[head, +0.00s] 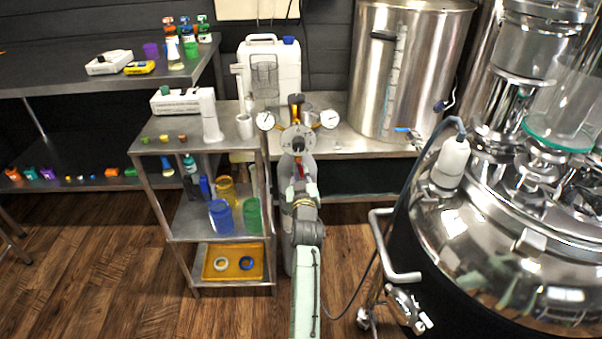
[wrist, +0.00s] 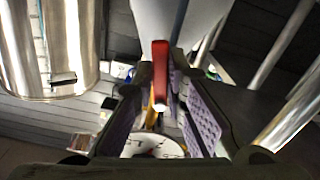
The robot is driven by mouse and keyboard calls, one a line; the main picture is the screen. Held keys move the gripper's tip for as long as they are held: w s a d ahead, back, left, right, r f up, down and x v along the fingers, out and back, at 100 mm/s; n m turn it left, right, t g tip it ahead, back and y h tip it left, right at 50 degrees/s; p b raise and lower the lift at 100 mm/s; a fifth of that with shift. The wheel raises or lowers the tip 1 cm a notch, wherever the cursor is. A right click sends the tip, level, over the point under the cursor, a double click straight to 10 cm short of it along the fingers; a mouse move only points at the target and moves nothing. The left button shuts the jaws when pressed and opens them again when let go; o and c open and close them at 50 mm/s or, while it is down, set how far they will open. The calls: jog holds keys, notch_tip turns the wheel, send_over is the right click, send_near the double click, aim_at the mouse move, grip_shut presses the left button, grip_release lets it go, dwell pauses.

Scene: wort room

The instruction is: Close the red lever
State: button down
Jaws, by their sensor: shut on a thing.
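The red lever (wrist: 160,72) shows in the wrist view as a narrow upright bar, its end between the purple finger pads. In the head view a small bit of the lever (head: 300,170) shows just beyond my gripper (head: 299,181), under a round metal flange (head: 298,139). My gripper (wrist: 161,112) is shut on the lever in the wrist view. The fingers hide part of the contact, and the valve body behind the lever is mostly hidden.
Two dial gauges (head: 265,120) flank the flange. A steel shelf cart (head: 153,205) with jars stands close on the left. A large steel vessel (head: 500,255) with a hanging cable stands on the right. A steel pot (head: 405,70) is on the back table (head: 350,145).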

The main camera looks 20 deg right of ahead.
jog(key=shift+f+n+b, duration=0.1)
jog(key=shift+n+b, duration=0.2)
jog(key=shift+b, duration=0.3)
jog(key=shift+s+d+r+n+b, duration=0.1)
jog(key=shift+d+r+n+b, duration=0.35)
jog(key=shift+n+b, duration=1.85)
jog(key=shift+s+d+r+n+b, duration=0.1)
jog(key=shift+d+r+n+b, duration=0.35)
jog(key=shift+n+b, duration=1.8)
jog(key=shift+s+d+r+n+b, duration=0.15)
jog(key=shift+r+n+b, duration=0.5)
jog(key=shift+n+b, duration=1.6)
jog(key=shift+r+n+p, duration=0.1)
jog(key=shift+n+p, duration=0.25)
jog(key=shift+n, duration=0.25)
jog(key=c, duration=1.6)
grip_release()
jog(key=v, duration=0.7)
jog(key=shift+s, duration=0.25)
